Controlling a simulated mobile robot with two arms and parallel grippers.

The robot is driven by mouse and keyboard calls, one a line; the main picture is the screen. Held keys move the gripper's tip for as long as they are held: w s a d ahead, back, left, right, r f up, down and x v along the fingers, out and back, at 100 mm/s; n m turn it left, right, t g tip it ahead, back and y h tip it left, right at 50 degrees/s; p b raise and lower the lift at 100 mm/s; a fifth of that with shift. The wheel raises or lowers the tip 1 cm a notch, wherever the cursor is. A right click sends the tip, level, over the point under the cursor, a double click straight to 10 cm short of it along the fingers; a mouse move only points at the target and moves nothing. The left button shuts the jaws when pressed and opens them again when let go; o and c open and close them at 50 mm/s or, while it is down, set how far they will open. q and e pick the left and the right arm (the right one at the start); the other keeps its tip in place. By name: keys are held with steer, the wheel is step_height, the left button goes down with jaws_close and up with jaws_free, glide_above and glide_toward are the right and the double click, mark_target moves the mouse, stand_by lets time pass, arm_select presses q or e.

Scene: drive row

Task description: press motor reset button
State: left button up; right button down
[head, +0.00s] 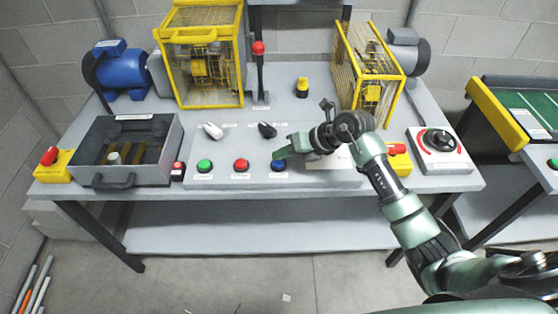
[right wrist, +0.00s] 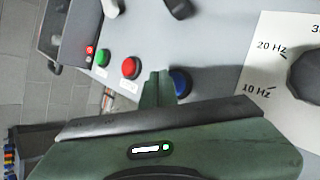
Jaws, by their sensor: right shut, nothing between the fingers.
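A blue push button (head: 278,166) is at the right end of a row on the sloped grey panel, with a red button (head: 240,165) and a green button (head: 204,166) to its left. Their labels are too small to read. My right gripper (head: 277,154) is shut and empty, its fingertips close to the blue button. In the right wrist view the closed fingers (right wrist: 158,78) appear just left of the blue button (right wrist: 181,83), partly covering its surroundings. I cannot tell whether they touch it. My left gripper is not in view.
Two selector knobs, one white (head: 212,130) and one black (head: 267,130), sit above the buttons. A dial box (head: 441,145) and a yellow box with a red button (head: 398,150) stand right of my arm. Yellow cages stand behind.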

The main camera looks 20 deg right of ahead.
mark_target(282, 163)
stand_by(0.6)
steer(key=shift+f, duration=0.45)
steer(key=shift+f+b, duration=0.1)
steer(key=shift+b, duration=0.25)
steer(key=shift+r+p, duration=0.5)
steer(key=shift+r, duration=0.05)
steer(key=shift+r, duration=0.1)
step_height(282, 163, up, 6)
steer(key=p, duration=0.5)
stand_by(0.3)
